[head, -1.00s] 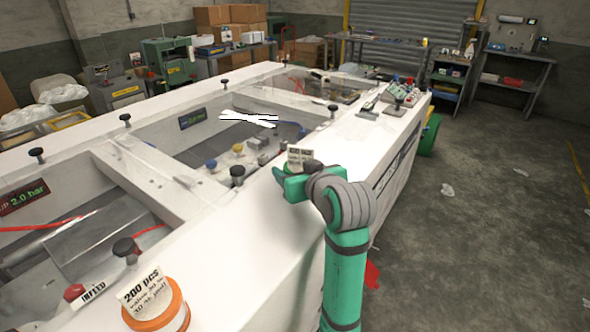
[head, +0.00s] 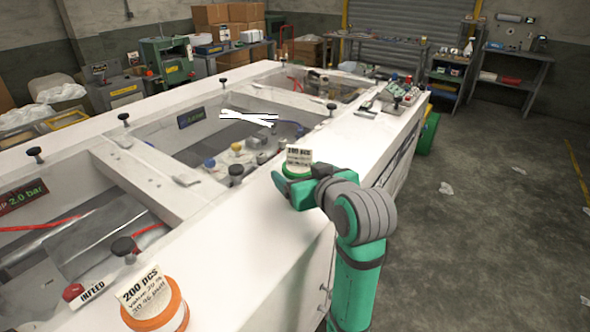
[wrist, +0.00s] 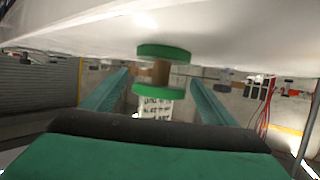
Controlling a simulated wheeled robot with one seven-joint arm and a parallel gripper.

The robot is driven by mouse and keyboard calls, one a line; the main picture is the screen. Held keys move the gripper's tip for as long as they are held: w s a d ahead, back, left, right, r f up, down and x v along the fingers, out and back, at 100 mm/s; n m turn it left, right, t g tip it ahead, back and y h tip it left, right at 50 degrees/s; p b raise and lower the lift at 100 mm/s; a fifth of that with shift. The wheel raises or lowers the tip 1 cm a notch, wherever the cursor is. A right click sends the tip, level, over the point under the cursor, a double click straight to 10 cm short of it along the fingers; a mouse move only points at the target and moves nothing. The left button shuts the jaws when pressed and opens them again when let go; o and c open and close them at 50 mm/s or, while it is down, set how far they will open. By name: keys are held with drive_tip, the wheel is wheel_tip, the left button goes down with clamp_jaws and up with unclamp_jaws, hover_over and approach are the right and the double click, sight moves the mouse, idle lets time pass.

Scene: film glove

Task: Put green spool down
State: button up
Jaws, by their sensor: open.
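The green spool (head: 294,171), with a white printed label standing up from it, is on the white top of the long machine (head: 262,225), near its right edge. In the wrist view, which looks upside down, the spool (wrist: 163,52) shows two green flanges and a brown core, with one flange at the white surface. My gripper (head: 296,184) is level with the spool at its near side. In the wrist view the two green fingers (wrist: 159,80) stand apart with the spool showing between and beyond their tips, with gaps on both sides. My gripper hides part of the spool in the head view.
An orange spool (head: 157,308) with a "200 pcs" label stands at the machine's near end. A black knob (head: 236,174) is left of the green spool. A control panel (head: 402,94) is at the far end. The white top between the two spools is clear.

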drive_tip(key=v, duration=0.7)
drive_tip(key=shift+s, duration=0.1)
drive_tip(key=shift+a, duration=0.1)
